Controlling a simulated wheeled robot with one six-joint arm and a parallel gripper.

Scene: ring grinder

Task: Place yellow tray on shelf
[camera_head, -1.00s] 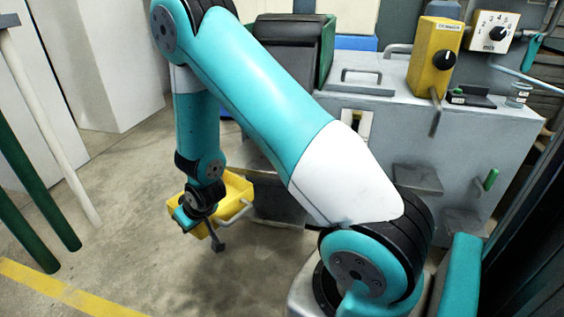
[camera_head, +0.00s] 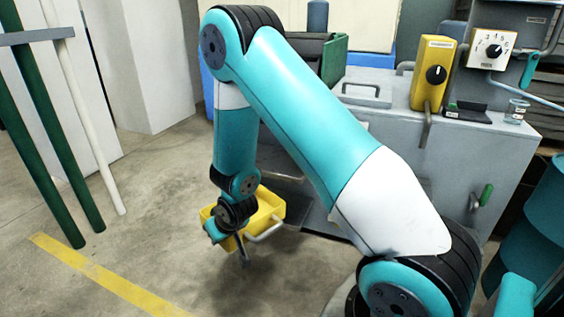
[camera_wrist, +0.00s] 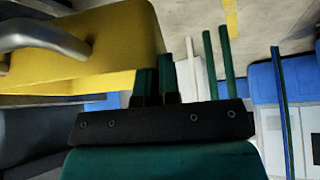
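The yellow tray (camera_head: 268,208) with a grey bar handle hangs beside my gripper (camera_head: 242,252), above the concrete floor at the middle left of the head view. The tray is partly behind my wrist. In the wrist view, the tray (camera_wrist: 115,45) fills the upper left, with its metal handle near the left edge. My gripper (camera_wrist: 156,78) has its two dark fingers close together at the tray's edge, and it looks shut on that edge; the contact itself is partly hidden. I cannot make out which surface is the shelf.
A grey machine cabinet (camera_head: 460,150) stands at the right, with a yellow control box (camera_head: 433,75) and a small glass (camera_head: 516,111) on top. Green posts (camera_head: 45,165) stand at the left. A teal barrel (camera_head: 530,235) is at the right. Open floor lies at the lower left.

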